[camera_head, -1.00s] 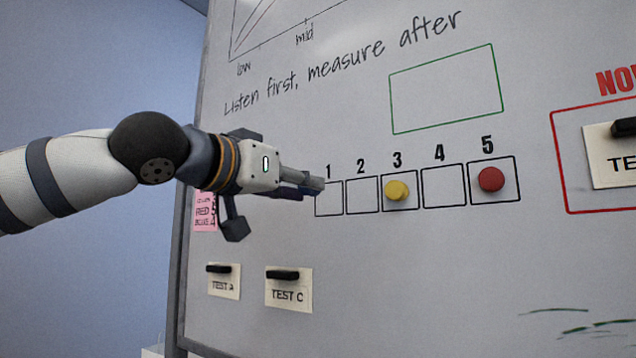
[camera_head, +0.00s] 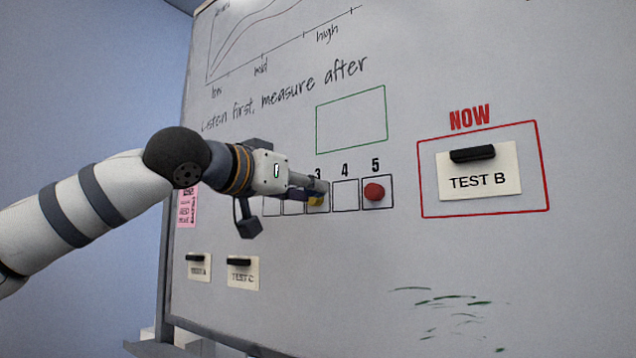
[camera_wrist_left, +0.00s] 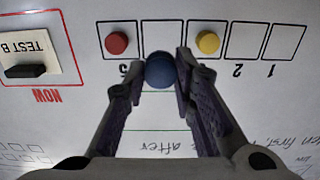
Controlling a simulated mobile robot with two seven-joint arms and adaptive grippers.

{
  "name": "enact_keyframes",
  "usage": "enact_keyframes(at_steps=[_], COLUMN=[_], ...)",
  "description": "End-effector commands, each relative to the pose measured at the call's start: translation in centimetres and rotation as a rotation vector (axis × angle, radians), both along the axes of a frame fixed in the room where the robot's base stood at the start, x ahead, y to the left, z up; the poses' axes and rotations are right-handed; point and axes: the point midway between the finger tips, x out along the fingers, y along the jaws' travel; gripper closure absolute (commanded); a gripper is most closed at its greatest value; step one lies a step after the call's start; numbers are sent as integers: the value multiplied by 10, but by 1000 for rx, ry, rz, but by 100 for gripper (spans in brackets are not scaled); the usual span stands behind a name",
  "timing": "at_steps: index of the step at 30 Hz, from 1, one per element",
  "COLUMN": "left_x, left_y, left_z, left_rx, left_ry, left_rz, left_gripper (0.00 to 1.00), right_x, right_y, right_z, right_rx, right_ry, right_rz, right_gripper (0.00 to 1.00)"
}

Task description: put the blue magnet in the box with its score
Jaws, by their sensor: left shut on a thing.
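The blue magnet (camera_wrist_left: 160,72) is between the fingertips of my left gripper (camera_wrist_left: 160,66) in the left wrist view, which shows the board upside down. My left gripper also shows in the head view (camera_head: 314,192), shut on the magnet and in front of box 3. Box 4 also shows in the head view (camera_head: 346,197).
The red magnet (camera_head: 374,192) is in box 5 and the yellow magnet (camera_wrist_left: 208,42) in box 3. Boxes 1 and 2 look empty. The TEST B card (camera_head: 480,182) hangs in the red NOW frame. A pink note (camera_head: 187,206) is left, its text too small to read.

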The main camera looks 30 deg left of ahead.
Motion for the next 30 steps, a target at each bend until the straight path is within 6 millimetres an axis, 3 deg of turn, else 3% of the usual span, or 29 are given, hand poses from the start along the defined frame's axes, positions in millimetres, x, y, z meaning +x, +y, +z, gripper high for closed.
enact_keyframes(at_steps=[5, 11, 21, 24, 30], left_x=[6, 27, 57, 57, 68], left_y=[2, 0, -2, -3, -4], left_z=[-2, -4, -9, 5, 8], left_rx=[0, 0, 0, 1, 0], left_ry=[3, 6, 12, -3, -8], left_rz=[4, 3, 3, 4, 3], left_gripper=[96, 96, 96, 96, 96], right_x=[-2, -8, -36, -21, -8], right_y=[0, 0, 0, 0, 0], right_z=[-2, -7, -34, -19, -7], right_rx=[0, 0, 0, 0, 0], right_ry=[7, 30, 132, 79, 29], right_rz=[0, 0, 1, 1, 0], right_gripper=[35, 35, 35, 35, 35])
